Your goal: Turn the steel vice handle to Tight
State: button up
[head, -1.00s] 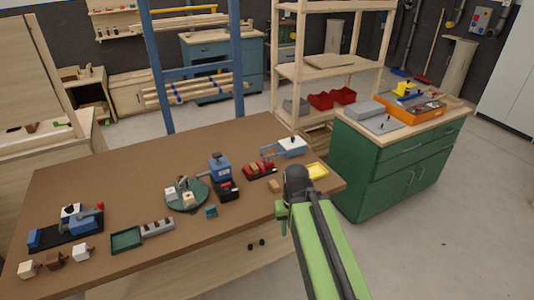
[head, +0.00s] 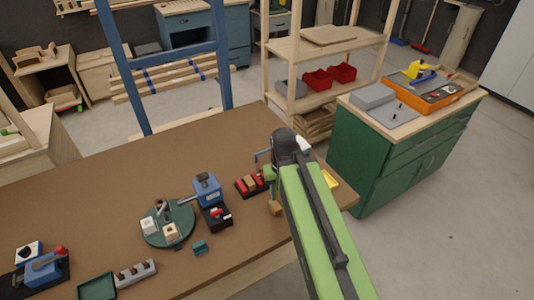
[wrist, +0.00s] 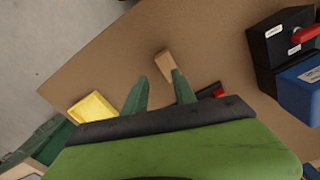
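A blue block-shaped device (head: 207,187) with a grey bar reaching left stands mid-bench beside a round green plate (head: 168,238). Another blue device with a red knob (head: 44,268) sits on a dark base at the far left. I cannot tell which one carries the steel vice handle, and no Tight mark is readable. My gripper (wrist: 160,76) is open and empty, pointing down over the bench's right end. A small wooden block (wrist: 165,65) lies below its fingertips. At the wrist view's right edge are a blue labelled body (wrist: 298,85) and a black box with a red lever (wrist: 275,45).
A yellow tray (wrist: 92,107) lies near the bench edge. A green cabinet (head: 375,160) stands to the right. Bare brown bench (head: 110,190) lies behind the devices.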

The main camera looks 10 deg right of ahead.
jog(key=shift+a+r, duration=0.25)
jog(key=w+a+r+m+p, duration=0.1)
jog(key=w+r+m+p, duration=1.35)
jog(key=r+p, duration=0.25)
jog(key=f+b, duration=1.7)
jog(key=f, duration=0.1)
jog(key=shift+w+a+b, duration=0.15)
jog(key=shift+a+b, duration=0.05)
jog(key=shift+b, duration=0.2)
jog(key=shift+r, duration=0.1)
jog(key=shift+c, duration=0.3)
grip_shut()
